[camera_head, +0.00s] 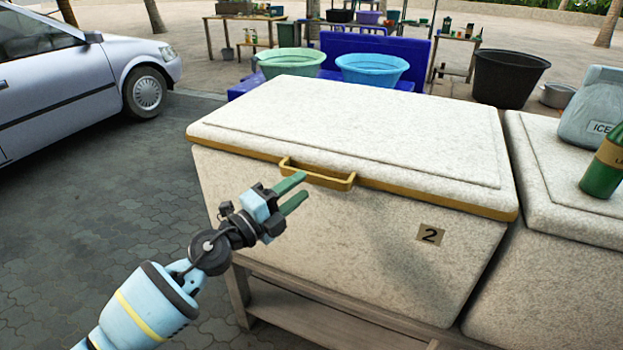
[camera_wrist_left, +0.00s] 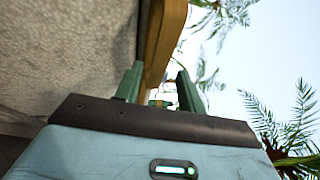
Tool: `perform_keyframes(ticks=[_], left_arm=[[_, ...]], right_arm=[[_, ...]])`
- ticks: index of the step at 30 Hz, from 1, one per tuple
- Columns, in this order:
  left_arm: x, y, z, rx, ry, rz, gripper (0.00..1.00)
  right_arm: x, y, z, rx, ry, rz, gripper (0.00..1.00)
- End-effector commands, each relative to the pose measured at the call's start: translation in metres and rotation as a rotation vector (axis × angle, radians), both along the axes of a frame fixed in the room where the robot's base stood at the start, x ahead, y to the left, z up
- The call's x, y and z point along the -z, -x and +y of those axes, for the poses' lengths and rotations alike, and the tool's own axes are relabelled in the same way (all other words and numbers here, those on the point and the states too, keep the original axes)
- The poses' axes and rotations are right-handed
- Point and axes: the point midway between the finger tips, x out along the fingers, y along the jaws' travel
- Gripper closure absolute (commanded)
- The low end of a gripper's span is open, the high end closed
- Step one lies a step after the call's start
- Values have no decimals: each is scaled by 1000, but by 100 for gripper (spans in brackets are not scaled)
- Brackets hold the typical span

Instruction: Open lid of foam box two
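Foam box two (camera_head: 340,225) is a large speckled white box with a "2" label (camera_head: 430,235) on its front. Its lid (camera_head: 365,125) lies flat and closed, with a yellow-brown rim and a yellow handle (camera_head: 318,175) at the front edge. My left gripper (camera_head: 298,190) is open, with green fingers at the left part of the handle. In the left wrist view the two fingers (camera_wrist_left: 158,88) are apart, and the yellow-brown rim or handle (camera_wrist_left: 165,40) shows just beyond them. I cannot tell whether they touch it. My right gripper is not in view.
A second foam box (camera_head: 565,180) stands close on the right, with a green bottle (camera_head: 605,165) and a grey ice container (camera_head: 592,108) on its lid. A wooden stand (camera_head: 300,312) supports box two. Basins (camera_head: 372,68) sit behind it. A car (camera_head: 75,80) is at left.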

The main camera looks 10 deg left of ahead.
Motion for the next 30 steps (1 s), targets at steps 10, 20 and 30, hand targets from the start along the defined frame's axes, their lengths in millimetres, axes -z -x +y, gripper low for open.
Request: perform_keyframes(ticks=[10,20,30], left_arm=[[-6,-31,-27,0,1,1,61],[-8,-34,-29,0,1,1,61],[-8,-34,-29,0,1,1,100]], right_arm=[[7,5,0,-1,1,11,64],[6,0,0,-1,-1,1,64],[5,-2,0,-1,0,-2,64]])
